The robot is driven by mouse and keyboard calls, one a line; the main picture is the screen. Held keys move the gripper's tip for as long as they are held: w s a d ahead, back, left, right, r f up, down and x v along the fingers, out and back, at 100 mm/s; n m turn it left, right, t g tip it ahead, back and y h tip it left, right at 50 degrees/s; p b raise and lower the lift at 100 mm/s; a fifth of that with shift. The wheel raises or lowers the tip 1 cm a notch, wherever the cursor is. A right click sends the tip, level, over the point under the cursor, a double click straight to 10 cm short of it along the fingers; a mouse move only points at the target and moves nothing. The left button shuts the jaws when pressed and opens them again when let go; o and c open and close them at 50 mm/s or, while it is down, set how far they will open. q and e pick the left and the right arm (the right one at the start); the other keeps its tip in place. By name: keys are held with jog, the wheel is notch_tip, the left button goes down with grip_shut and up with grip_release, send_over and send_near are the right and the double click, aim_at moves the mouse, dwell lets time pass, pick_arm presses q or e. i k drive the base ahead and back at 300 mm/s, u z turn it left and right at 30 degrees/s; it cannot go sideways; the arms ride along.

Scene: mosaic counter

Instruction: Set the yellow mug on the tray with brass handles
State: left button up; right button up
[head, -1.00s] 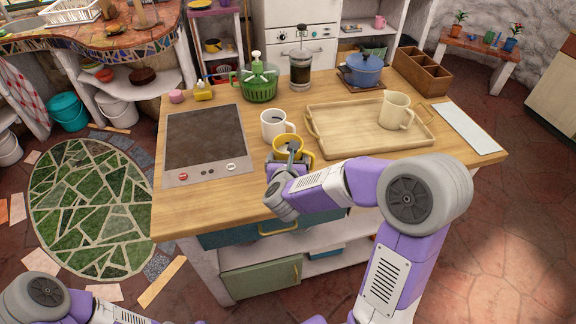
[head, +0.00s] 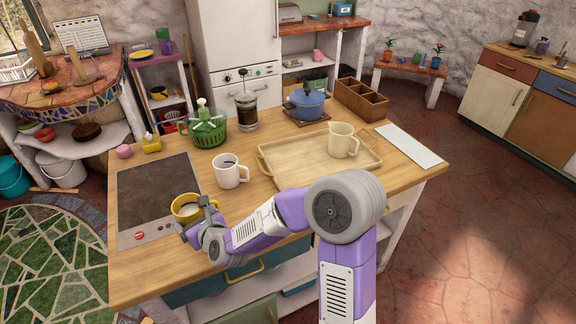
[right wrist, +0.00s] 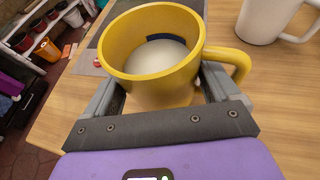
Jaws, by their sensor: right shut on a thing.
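The yellow mug (head: 186,208) is upright at the front of the wooden counter, by the cooktop's right edge. In the right wrist view the yellow mug (right wrist: 150,75) stands between the fingers, with something whitish inside and its handle to the right. My right gripper (head: 205,208) is shut on the mug; it also shows in the right wrist view (right wrist: 158,100). I cannot tell whether the mug touches the counter. The wooden tray (head: 276,183) with handles lies to the right, a cream pitcher (head: 342,140) standing on it. My left gripper is not in view.
A white mug (head: 229,173) stands between the yellow mug and the tray. A green colander (head: 206,132), French press (head: 246,112), blue pot (head: 306,103) and wooden divided box (head: 361,100) line the back. A white board (head: 409,147) lies right of the tray. The tray's left part is bare.

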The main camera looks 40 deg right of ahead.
aim_at(301, 164)
jog(key=u, duration=1.75)
jog(key=k, duration=1.1)
jog(key=z, duration=1.85)
jog(key=i, duration=1)
jog(key=u, duration=0.05)
